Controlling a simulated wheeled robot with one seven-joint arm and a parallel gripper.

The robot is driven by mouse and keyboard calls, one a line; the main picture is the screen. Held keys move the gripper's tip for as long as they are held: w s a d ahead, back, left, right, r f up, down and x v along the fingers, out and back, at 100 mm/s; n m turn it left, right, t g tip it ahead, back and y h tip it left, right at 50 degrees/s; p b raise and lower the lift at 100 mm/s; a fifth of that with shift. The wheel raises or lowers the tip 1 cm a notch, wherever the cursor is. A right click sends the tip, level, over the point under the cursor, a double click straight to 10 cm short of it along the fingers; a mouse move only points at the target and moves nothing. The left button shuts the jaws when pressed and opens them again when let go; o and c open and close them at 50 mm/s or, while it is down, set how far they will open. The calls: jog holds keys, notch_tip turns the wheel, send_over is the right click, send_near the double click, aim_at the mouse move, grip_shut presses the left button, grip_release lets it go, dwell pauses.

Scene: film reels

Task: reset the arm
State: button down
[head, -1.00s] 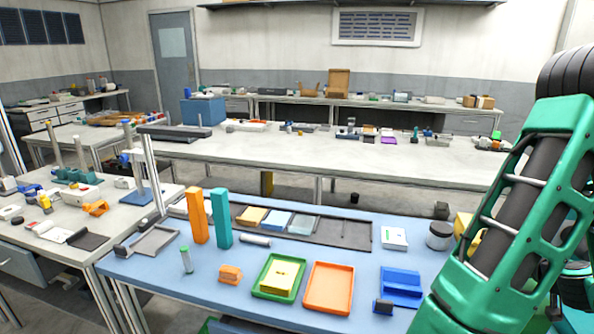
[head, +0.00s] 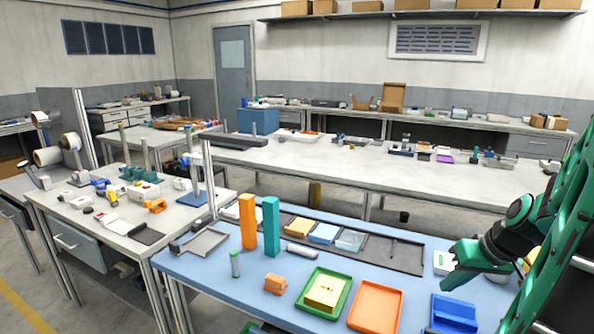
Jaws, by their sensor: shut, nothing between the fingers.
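My green and black arm comes in from the right edge in the head view. Its end, my gripper (head: 453,279), hangs over the right part of the blue table (head: 215,285), pointing down and left. Its fingers are together, with nothing held between them. It partly covers a small white box (head: 441,262) behind it. The arm's larger green link hides the table's right end.
On the blue table stand an orange block (head: 247,222) and a teal block (head: 271,228). Green (head: 306,302) and orange (head: 375,308) trays and a blue holder (head: 453,314) lie near the front. A grey workbench (head: 115,222) stands at left.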

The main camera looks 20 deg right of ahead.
jog(key=s+a+r+m+g, duration=0.2)
jog(key=s+a+r+g, duration=0.2)
jog(key=s+a, duration=0.4)
jog(key=a+g, duration=0.1)
jog(key=a, duration=0.3)
jog(key=shift+s+a, duration=0.2)
jog(key=shift+s, duration=0.2)
